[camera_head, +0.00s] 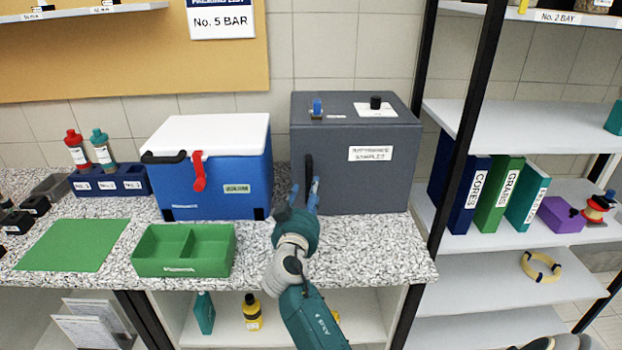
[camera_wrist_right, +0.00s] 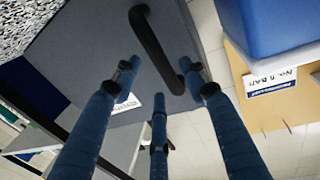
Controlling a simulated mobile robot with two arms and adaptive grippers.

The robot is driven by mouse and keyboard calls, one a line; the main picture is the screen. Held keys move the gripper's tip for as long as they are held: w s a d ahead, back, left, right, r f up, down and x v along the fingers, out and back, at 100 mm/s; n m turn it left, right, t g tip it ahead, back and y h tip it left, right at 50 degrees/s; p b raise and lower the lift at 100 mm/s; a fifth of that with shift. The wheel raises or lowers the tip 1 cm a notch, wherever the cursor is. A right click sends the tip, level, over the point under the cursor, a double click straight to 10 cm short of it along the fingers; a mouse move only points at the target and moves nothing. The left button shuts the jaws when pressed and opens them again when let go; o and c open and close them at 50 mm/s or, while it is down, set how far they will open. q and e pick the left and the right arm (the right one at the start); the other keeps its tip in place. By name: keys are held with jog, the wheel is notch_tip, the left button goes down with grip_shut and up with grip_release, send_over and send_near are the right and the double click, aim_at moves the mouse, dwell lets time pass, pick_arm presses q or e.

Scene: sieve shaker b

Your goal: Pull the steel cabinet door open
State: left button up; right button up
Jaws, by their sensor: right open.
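The steel cabinet (camera_head: 360,180) is a dark grey box on the speckled counter, and its door looks shut. A black vertical bar handle (camera_head: 309,175) is at the left of its labelled front face. My right gripper (camera_head: 303,194) is in front of the handle's lower end, with its blue fingers spread. In the right wrist view, the cabinet face (camera_wrist_right: 85,50) fills the upper left. The curved handle (camera_wrist_right: 158,50) reaches down toward the open fingers (camera_wrist_right: 158,95), its lower end near the right-hand finger. Contact cannot be told.
A blue cooler (camera_head: 222,185) with a white lid stands close left of the cabinet. A green divided tray (camera_head: 184,270) is near the counter's front edge. A shelf rack with a black post (camera_head: 465,125) stands right of the cabinet. Counter directly before the cabinet is clear except for my arm.

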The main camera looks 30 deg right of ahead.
jog(key=p+x, duration=0.1)
jog(key=x, duration=0.4)
jog(key=shift+s+f, duration=0.1)
jog(key=shift+d, duration=0.1)
grip_shut()
pick_arm(q)
jog(key=shift+w+d+r, duration=0.45)
jog(key=shift+w+r, duration=0.2)
jog(key=shift+r, duration=0.2)
